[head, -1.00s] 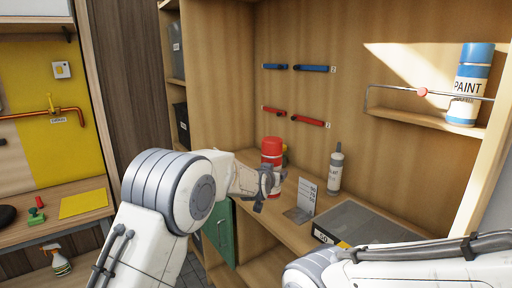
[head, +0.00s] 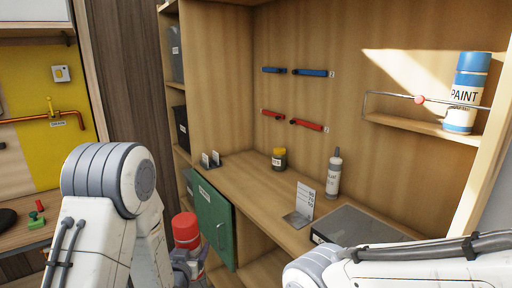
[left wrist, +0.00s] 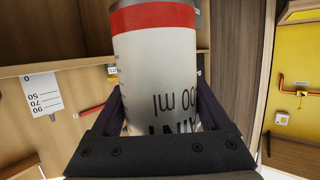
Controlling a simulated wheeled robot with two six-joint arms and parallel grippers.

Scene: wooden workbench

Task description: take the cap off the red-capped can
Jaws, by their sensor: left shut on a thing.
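The red-capped can (head: 187,236) is upright in my left gripper (head: 188,266), held off the bench at its front left, in front of the green door. Its red cap is on. In the left wrist view the white can body (left wrist: 155,75) with a red band and black lettering fills the space between the fingers of my left gripper (left wrist: 158,110), which is shut on it. The lower part of the can is hidden by the gripper in the head view. My right arm crosses the lower right of the head view, but its gripper is out of view.
On the bench (head: 245,175) stand a yellow-lidded jar (head: 279,159), a white bottle (head: 333,177), a sign holder (head: 302,205) and a grey box (head: 360,232). A green door (head: 214,222) hangs open below the bench edge. A blue-and-white paint can (head: 468,92) stands on the right shelf behind a wire bar.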

